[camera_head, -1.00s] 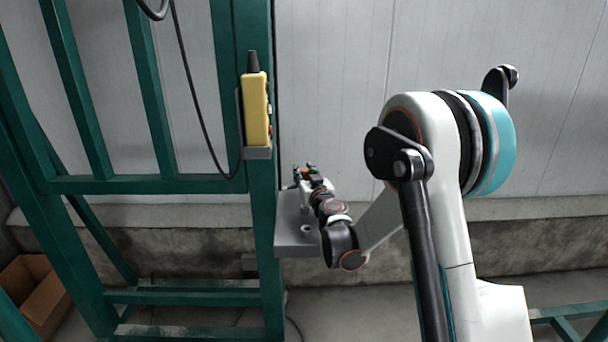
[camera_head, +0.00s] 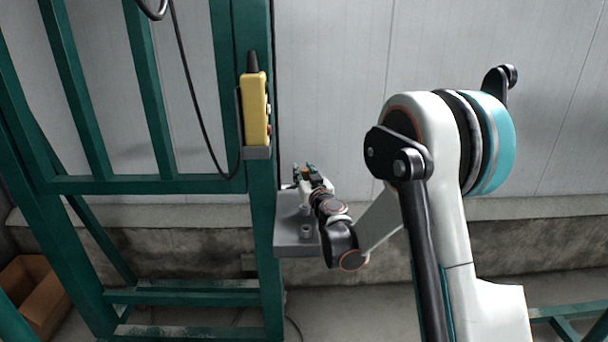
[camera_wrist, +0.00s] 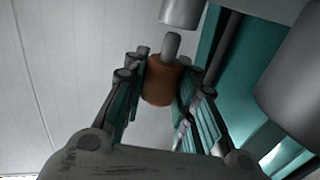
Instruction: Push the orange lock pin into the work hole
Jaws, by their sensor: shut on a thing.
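The orange lock pin (camera_wrist: 160,84), an orange body with a grey rounded tip, stands between the teal-lined fingers of my gripper (camera_wrist: 160,92) in the wrist view. The fingers are shut on its orange body. The grey tip points up the picture towards a grey cylinder (camera_wrist: 181,11), with a small gap showing between them. In the head view my gripper (camera_head: 306,174) is small, above the grey bracket plate (camera_head: 290,246) on the green post. The work hole cannot be made out.
A larger grey cylinder (camera_wrist: 292,85) fills the right of the wrist view, close to the right finger. A green frame post (camera_head: 262,205) stands just left of my gripper, carrying a yellow pendant (camera_head: 255,112) with a hanging cable. A pale wall (camera_head: 335,80) lies behind.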

